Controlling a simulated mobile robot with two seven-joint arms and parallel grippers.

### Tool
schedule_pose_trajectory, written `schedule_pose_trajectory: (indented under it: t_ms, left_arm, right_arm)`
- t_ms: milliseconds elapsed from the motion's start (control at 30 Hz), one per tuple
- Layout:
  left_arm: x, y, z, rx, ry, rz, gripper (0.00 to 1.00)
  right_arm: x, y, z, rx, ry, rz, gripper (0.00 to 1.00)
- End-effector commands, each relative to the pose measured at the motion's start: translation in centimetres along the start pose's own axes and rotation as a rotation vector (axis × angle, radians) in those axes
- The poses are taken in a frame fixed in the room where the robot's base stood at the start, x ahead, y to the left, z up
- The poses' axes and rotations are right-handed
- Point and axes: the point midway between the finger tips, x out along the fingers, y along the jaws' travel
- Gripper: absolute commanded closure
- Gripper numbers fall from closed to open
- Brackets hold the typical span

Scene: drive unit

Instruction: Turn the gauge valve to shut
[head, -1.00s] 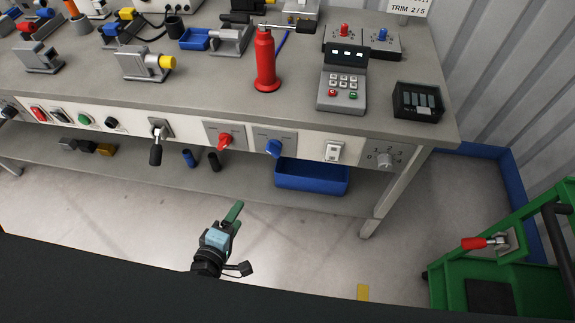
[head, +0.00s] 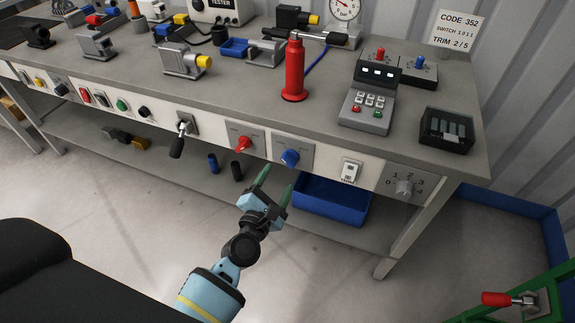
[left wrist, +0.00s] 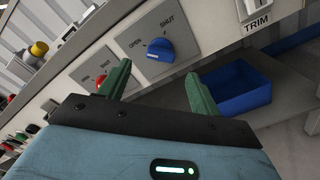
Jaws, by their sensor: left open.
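The gauge valve appears to be the blue knob (head: 290,157) on a grey plate on the bench's front panel. In the left wrist view the blue knob (left wrist: 160,49) sits below the words OPEN and SHUT; I cannot tell for sure which word it points at. My left gripper (head: 275,184) is open and empty, just in front of and below the knob, apart from it. In the left wrist view its green fingers (left wrist: 157,74) stand either side of the view below the knob. My right gripper is not in view.
A red knob (head: 243,143) is close left of the blue one, and a TRIM switch (head: 350,171) is to its right. A blue bin (head: 332,200) is under the bench. A pressure gauge (head: 345,10) stands at the back. A green cart (head: 541,303) is at lower right.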

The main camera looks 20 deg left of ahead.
Motion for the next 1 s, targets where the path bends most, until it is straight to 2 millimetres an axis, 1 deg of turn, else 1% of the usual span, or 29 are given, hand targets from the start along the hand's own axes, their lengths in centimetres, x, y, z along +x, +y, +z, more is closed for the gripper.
schedule_pose_trajectory:
  t_ms: [300,500,633,867,933,1000]
  left_arm:
    - [4.6,0.0,0.0,0.002,0.0,0.0,0.36]
    - [6.4,-0.1,-0.1,0.003,0.0,-0.001,0.36]
    - [6.8,-0.1,0.0,0.002,0.0,-0.001,0.36]
    - [6.9,0.0,0.0,0.002,0.0,-0.001,0.36]
    - [6.9,0.0,0.0,0.003,0.0,-0.001,0.43]
    - [6.9,0.0,0.0,0.003,0.0,-0.001,0.52]
  right_arm:
    - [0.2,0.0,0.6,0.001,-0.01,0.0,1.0]
    - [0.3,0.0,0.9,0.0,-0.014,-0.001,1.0]
    - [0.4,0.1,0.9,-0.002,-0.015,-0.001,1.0]
    - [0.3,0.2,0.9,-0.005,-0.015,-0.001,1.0]
    - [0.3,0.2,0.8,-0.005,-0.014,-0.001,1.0]
    - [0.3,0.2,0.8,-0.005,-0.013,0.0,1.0]
